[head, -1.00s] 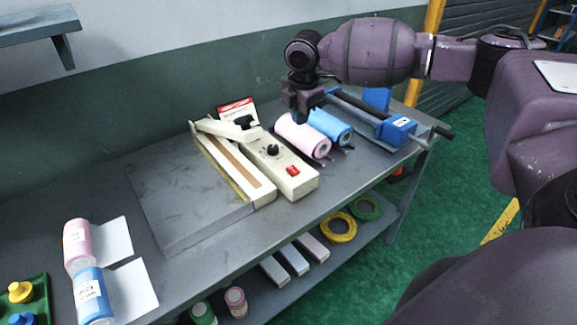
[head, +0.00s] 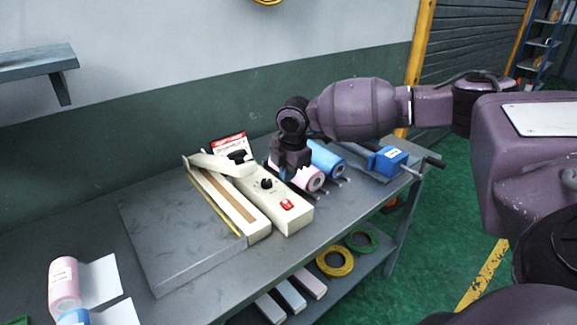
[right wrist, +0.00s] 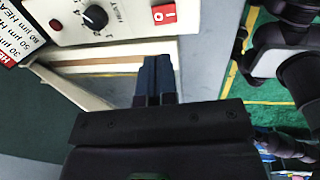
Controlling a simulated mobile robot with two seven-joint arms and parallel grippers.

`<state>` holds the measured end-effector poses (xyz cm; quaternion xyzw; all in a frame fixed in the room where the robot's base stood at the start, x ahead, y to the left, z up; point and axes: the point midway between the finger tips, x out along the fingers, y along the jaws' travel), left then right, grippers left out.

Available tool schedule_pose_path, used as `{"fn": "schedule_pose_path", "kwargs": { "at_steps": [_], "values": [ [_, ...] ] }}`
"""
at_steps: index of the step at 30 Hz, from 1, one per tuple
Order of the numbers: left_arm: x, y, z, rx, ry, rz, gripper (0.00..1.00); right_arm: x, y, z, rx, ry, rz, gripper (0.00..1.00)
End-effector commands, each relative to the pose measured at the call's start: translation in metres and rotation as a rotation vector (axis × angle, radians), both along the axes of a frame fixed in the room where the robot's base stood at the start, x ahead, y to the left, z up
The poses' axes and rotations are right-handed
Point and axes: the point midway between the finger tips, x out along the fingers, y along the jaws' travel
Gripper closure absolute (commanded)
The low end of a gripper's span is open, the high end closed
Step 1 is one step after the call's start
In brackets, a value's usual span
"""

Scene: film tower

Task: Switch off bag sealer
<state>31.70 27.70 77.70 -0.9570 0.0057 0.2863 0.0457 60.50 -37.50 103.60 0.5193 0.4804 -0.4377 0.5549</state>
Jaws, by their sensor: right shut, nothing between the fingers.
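The bag sealer (head: 290,222) is a long off-white unit on the grey table, with its pale lever arm (head: 222,166) at the far side. Its red rocker switch (head: 287,204) is at the near right end, beside a black knob (head: 266,184). In the right wrist view the switch (right wrist: 163,14), marked with white symbols, and the knob (right wrist: 95,17) show at the top. My right gripper (head: 288,172) is shut and empty, close behind the sealer's switch end, in front of the pink roll. Its fingertips (right wrist: 156,60) look apart from the switch. My left gripper is out of view.
A pink roll (head: 312,180) and a blue roll (head: 326,158) lie right of the sealer, then a blue clamp-like device (head: 388,160). A red-and-white card (head: 229,143) stands behind the sealer.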

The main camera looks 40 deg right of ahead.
Motion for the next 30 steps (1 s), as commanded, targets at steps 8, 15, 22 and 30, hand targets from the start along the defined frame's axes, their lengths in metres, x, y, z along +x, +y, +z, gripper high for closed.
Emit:
{"fn": "schedule_pose_path", "kwargs": {
  "at_steps": [8, 15, 22, 30],
  "values": [
    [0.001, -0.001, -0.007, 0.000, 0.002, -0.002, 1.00, 0.007, 0.001, -0.051, -0.001, 0.003, 0.000, 1.00],
    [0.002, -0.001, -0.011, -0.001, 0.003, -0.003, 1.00, 0.012, 0.001, -0.080, -0.001, 0.002, -0.001, 1.00],
    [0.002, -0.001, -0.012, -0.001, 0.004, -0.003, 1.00, 0.014, 0.001, -0.090, -0.001, 0.001, -0.001, 1.00],
    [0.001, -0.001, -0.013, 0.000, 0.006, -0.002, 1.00, 0.014, 0.001, -0.090, -0.001, 0.001, -0.001, 1.00]
  ]
}}
